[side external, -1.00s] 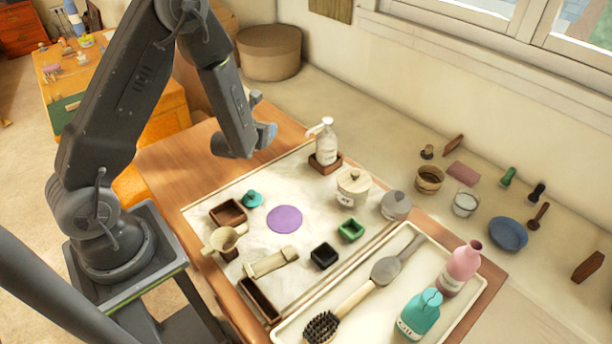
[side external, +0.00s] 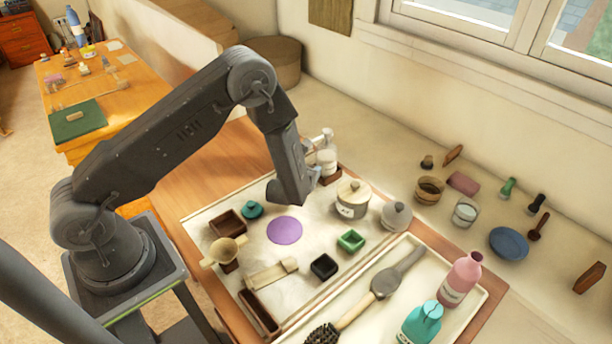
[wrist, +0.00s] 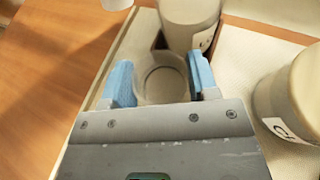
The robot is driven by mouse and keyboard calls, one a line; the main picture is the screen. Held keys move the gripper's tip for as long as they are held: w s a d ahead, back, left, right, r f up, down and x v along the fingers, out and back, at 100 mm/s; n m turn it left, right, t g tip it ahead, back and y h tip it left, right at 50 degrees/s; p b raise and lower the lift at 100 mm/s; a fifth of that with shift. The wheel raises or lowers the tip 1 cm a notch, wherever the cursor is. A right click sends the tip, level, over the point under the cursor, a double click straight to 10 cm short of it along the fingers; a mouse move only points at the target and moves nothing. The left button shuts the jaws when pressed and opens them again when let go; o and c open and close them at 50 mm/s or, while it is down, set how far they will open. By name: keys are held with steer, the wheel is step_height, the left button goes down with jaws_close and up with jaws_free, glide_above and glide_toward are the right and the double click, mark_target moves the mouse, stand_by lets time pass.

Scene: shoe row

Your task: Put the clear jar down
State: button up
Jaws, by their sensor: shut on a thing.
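The clear jar (wrist: 163,83) shows in the wrist view as a see-through round shape between the blue fingertips. My gripper (wrist: 160,78) is shut on it. In the side external view my gripper (side external: 290,195) points down at the back of the pale work mat (side external: 205,283), just in front of the white pump bottle (side external: 327,155). I cannot make out the jar there; my wrist hides it. I cannot tell whether the jar touches the surface.
The pump bottle's body (wrist: 190,22) stands just beyond the jar. A lidded cream canister (side external: 352,199) is close on the right, also large in the wrist view (wrist: 290,95). A purple disc (side external: 285,230) lies in front. Bare wooden table (wrist: 45,70) is left of the mat.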

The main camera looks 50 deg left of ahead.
steer(key=shift+f, duration=1)
steer(key=shift+f, duration=0.1)
steer(key=o, duration=0.7)
